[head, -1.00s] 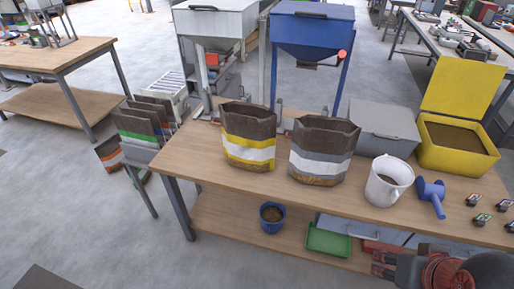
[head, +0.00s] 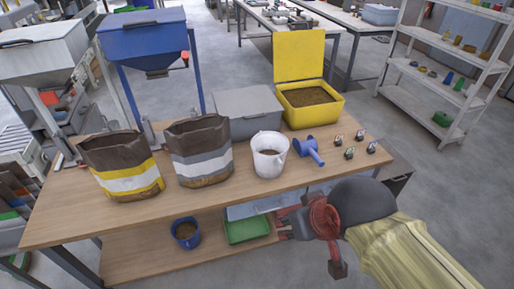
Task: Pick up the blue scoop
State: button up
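The blue scoop (head: 309,150) lies on the wooden table (head: 232,194), just right of the white bucket (head: 268,158) and left of several small dark items with green and red marks. My gripper (head: 282,226) is low at the front, below the tabletop's front edge in the picture and apart from the scoop. Its fingers are small, dark and partly blended with the red wrist. I cannot tell whether they are open, and I see nothing held.
Two open bags, one yellow-banded (head: 123,168) and one grey-banded (head: 199,152), stand left of the bucket. A grey lidded box (head: 247,112) and an open yellow bin (head: 308,106) stand behind. A green tray (head: 247,229) and blue pot (head: 186,233) sit on the lower shelf.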

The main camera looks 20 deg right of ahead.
aim_at(311, 152)
jog(key=i+l+u, duration=0.1)
jog(key=l, duration=0.3)
jog(key=i+l+u, duration=0.1)
jog(key=l, duration=0.3)
jog(key=i+l+u, duration=0.1)
jog(key=i+l, duration=0.15)
jog(key=l, duration=0.15)
jog(key=i+l+u, duration=0.1)
jog(key=l, duration=0.35)
jog(key=i+l+u, duration=0.1)
jog(key=l, duration=0.35)
jog(key=i+l+u, duration=0.1)
jog(key=l, duration=0.3)
